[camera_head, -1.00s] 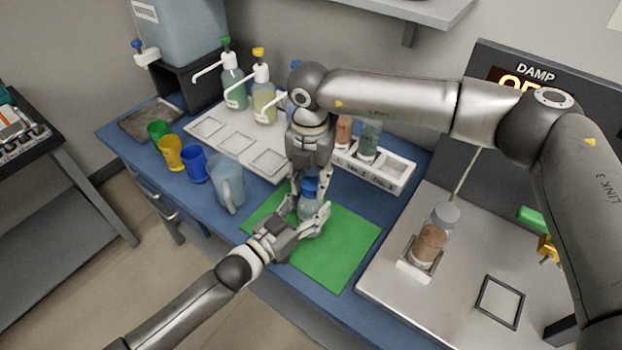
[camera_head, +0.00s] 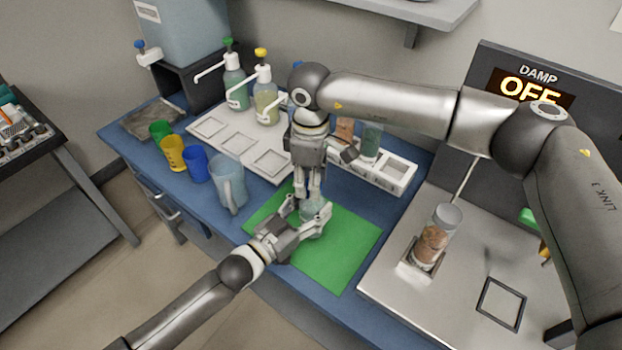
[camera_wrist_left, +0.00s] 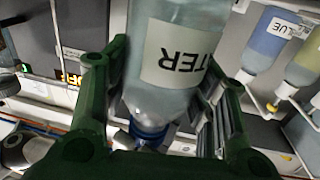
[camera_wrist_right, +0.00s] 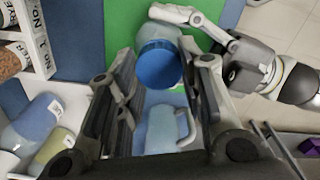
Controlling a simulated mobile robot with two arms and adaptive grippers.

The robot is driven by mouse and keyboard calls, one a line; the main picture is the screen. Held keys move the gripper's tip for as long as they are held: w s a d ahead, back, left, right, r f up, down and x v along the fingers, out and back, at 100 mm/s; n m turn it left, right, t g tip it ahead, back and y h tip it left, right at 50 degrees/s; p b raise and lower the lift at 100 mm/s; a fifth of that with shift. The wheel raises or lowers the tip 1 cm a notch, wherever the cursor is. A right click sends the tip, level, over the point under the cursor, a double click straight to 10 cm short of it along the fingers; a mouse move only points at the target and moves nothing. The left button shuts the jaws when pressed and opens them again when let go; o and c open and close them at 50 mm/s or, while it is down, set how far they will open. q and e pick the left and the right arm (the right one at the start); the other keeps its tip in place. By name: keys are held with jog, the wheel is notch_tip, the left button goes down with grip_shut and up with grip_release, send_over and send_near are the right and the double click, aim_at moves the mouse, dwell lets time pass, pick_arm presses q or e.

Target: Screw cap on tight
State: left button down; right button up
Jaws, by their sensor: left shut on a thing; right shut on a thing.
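A clear bottle (camera_head: 318,209) with a label reading "TER" stands over the green mat (camera_head: 345,250). It also shows inverted in the left wrist view (camera_wrist_left: 175,60). My left gripper (camera_head: 312,220) is shut around the bottle's body from the side. The blue cap (camera_wrist_right: 158,65) is at the bottle's top and shows in the left wrist view (camera_wrist_left: 148,130). My right gripper (camera_head: 309,192) points down from above and is shut on the cap, which its fingers mostly hide in the head view. I cannot tell how tight the cap sits.
A translucent jug (camera_head: 228,180) and blue (camera_head: 196,163), yellow (camera_head: 172,153) and green cups stand at left. Pump bottles (camera_head: 265,98) stand behind. A white rack (camera_head: 385,172) is behind right. A capped jar (camera_head: 436,238) stands on the damper bench, whose sign (camera_head: 530,88) reads OFF.

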jog(key=o, duration=0.6)
jog(key=shift+o, duration=0.2)
jog(key=shift+r, duration=0.1)
jog(key=shift+r, duration=2.2)
jog(key=shift+c, duration=0.4)
